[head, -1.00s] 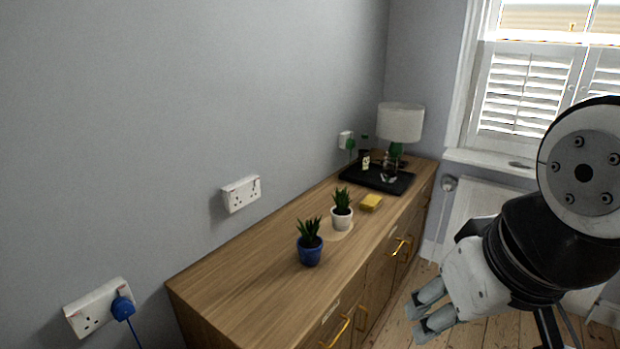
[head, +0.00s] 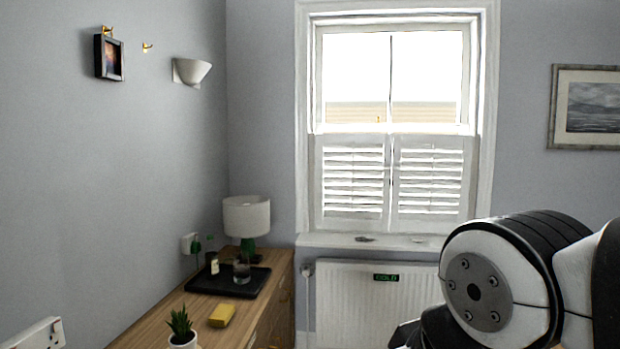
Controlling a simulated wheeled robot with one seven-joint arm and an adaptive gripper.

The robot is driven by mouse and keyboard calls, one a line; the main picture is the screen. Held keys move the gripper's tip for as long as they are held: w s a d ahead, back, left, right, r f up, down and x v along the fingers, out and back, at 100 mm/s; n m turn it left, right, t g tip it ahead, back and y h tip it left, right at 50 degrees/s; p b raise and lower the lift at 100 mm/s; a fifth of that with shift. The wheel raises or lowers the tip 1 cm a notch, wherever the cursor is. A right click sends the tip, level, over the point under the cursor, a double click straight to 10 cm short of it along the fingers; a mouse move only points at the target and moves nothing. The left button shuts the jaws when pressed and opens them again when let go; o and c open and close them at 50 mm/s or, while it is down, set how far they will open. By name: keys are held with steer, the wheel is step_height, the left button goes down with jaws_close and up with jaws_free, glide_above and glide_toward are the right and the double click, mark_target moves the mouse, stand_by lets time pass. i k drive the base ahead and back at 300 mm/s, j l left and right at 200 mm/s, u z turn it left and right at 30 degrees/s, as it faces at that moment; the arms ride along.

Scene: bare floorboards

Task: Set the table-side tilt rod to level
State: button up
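The window's lower half has two white louvred shutter panels. The left panel (head: 352,181), on the side of the wooden sideboard, shows tilted slats with bright gaps between them. The right panel (head: 429,181) looks much the same. A separate tilt rod cannot be made out on either panel at this size, and the exact slat angle cannot be told. My arm is at the lower right, in front of and below the window. My gripper's fingers are below the picture's edge, so their state is hidden.
The sideboard (head: 158,318) runs along the left wall, with a black tray (head: 228,287), a lamp (head: 246,216), a yellow sponge (head: 222,315) and a potted plant (head: 181,325). A window sill (head: 400,242) and white radiator (head: 345,300) are below the shutters.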

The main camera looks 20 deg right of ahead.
mark_target(412, 153)
steer(key=i+l+z, duration=0.65)
steer(key=i, duration=0.2)
steer(key=i+l, duration=0.25)
steer(key=i, duration=0.25)
steer(key=i+l+z, duration=0.1)
steer(key=i+l, duration=0.15)
steer(key=i, duration=0.25)
steer(key=i+l, duration=0.15)
steer(key=i, duration=0.35)
steer(key=i+l+z, duration=0.15)
steer(key=i, duration=0.35)
steer(key=i+l, duration=0.2)
steer(key=i, duration=0.35)
